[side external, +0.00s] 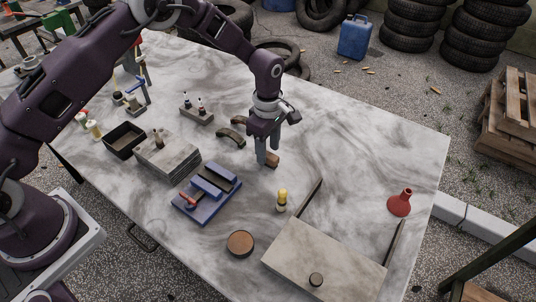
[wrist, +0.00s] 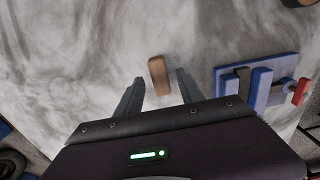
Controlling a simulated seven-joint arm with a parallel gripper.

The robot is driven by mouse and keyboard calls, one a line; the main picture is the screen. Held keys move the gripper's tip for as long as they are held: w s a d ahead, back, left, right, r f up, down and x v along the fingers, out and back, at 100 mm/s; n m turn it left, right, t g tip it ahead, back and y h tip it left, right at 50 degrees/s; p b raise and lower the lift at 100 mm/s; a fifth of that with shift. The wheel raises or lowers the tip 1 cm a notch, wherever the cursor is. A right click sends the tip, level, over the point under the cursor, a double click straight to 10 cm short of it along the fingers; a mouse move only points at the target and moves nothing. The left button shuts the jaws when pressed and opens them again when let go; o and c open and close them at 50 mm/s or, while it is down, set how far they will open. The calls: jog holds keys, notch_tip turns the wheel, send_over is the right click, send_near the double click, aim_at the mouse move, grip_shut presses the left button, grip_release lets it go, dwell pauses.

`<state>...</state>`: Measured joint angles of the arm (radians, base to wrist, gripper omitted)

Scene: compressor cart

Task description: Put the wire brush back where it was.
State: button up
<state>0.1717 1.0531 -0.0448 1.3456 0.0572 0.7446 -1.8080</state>
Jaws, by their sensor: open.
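A small brown wooden piece (side external: 273,160), which looks like the wire brush, lies on the marbled table top (side external: 340,155). In the wrist view the brown piece (wrist: 158,75) sits between and slightly beyond my fingertips, with a gap to each finger. Its bristles cannot be made out. My gripper (side external: 266,157) points down at it, low over the table, open and holding nothing. The fingers partly hide the piece in the side view. My gripper also shows in the wrist view (wrist: 160,80).
A blue fixture (side external: 207,192) with a red-handled part stands nearer the front. Two curved pieces (side external: 231,138) lie left of my gripper. A yellow-topped bottle (side external: 282,202), a brown disc (side external: 240,243), a pale slab (side external: 320,255) and a red funnel (side external: 400,204) stand to the front and right.

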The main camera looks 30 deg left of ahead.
notch_tip(320, 180, up, 10)
jog(key=shift+f, duration=0.25)
notch_tip(320, 180, up, 7)
jog(key=m, duration=0.2)
send_over(268, 154)
jog(key=s+a, duration=0.2)
jog(key=s+a+r+m+t, duration=0.25)
jog(key=s+r+m, duration=0.25)
jog(key=s+r, duration=0.4)
jog(key=s+a+r+m+t, duration=0.1)
jog(key=s+m, duration=0.4)
jog(key=s, duration=0.5)
jog(key=s+a+r+m+t, duration=0.2)
jog(key=s+a+m, duration=0.2)
jog(key=s, duration=0.7)
jog(key=shift+s+r+m, duration=0.2)
jog(key=shift+r+m, duration=0.2)
jog(key=shift+m, duration=0.6)
